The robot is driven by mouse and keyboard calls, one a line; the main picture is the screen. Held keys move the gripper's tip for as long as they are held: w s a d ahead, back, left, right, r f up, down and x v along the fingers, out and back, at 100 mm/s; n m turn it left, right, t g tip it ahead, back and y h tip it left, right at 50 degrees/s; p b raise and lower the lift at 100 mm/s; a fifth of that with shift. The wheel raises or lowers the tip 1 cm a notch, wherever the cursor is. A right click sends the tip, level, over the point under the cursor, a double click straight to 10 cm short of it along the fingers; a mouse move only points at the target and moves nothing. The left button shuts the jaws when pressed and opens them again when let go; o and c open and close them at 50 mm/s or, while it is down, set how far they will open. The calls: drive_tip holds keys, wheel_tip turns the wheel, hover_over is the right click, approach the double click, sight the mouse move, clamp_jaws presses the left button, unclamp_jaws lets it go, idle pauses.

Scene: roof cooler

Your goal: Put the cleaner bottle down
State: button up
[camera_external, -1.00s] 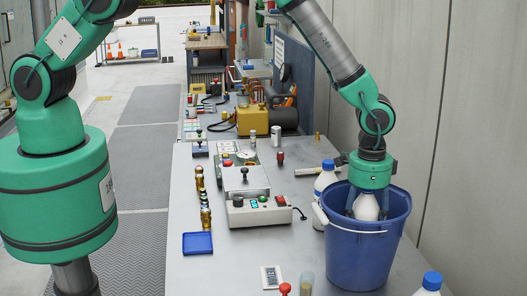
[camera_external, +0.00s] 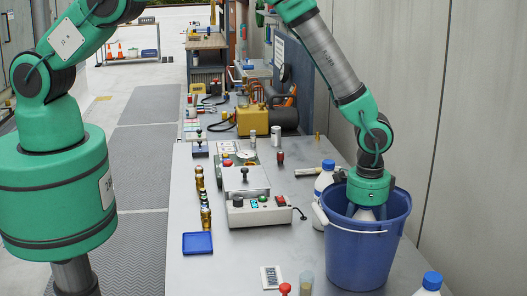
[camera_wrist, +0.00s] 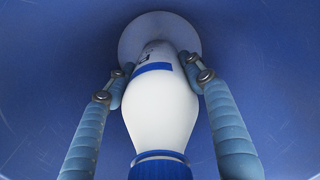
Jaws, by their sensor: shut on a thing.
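The cleaner bottle (camera_wrist: 160,108) is white with a blue cap and a blue band. In the wrist view it lies between the two fingers of my gripper (camera_wrist: 155,78), which is shut on it. In the external view my gripper (camera_external: 368,205) reaches down into the blue bucket (camera_external: 358,250), and only a small white part of the bottle (camera_external: 364,214) shows below it. The bucket's blue inside (camera_wrist: 270,60) surrounds the bottle in the wrist view. Whether the bottle touches the bucket's bottom I cannot tell.
Another white bottle with a blue cap (camera_external: 325,182) stands behind the bucket to the left. One more blue-capped bottle (camera_external: 430,284) is at the front right. A control box (camera_external: 259,212) and a blue tray (camera_external: 197,243) are to the left. The grey bench (camera_external: 225,270) has bare room in front.

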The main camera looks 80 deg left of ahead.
sight(362, 214)
drive_tip(key=shift+f, duration=0.1)
drive_tip(key=o, duration=1.8)
drive_tip(key=shift+r+b, duration=0.95)
drive_tip(key=shift+r, duration=5.2)
